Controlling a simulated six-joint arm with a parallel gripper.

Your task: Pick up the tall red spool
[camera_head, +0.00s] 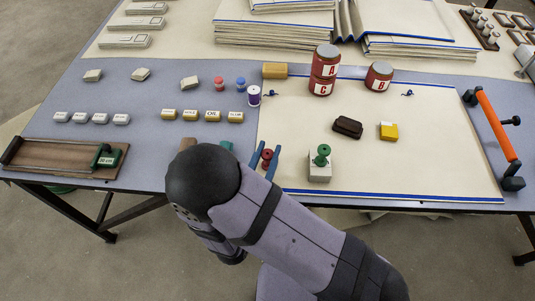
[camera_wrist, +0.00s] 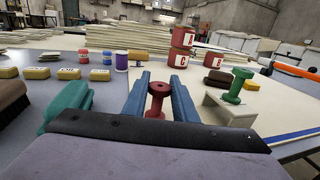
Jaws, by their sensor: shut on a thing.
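The tall red spool (camera_head: 267,155) stands upright between the two blue fingers of my gripper (camera_head: 268,149), near the table's front edge. In the wrist view the red spool (camera_wrist: 158,99) is seen between the blue fingers of my gripper (camera_wrist: 159,84), its round top with a dark hole facing up. My gripper is shut on it. Its lower end is hidden by my wrist, so I cannot tell whether it touches the table.
A green spool (camera_head: 322,153) sits on a pale stand (camera_head: 319,172) to the right. A green object (camera_wrist: 68,104) is close on the left. Red tins (camera_head: 323,74), a dark block (camera_head: 347,127) and a yellow block (camera_head: 389,132) lie farther back. Cream cloth between them is clear.

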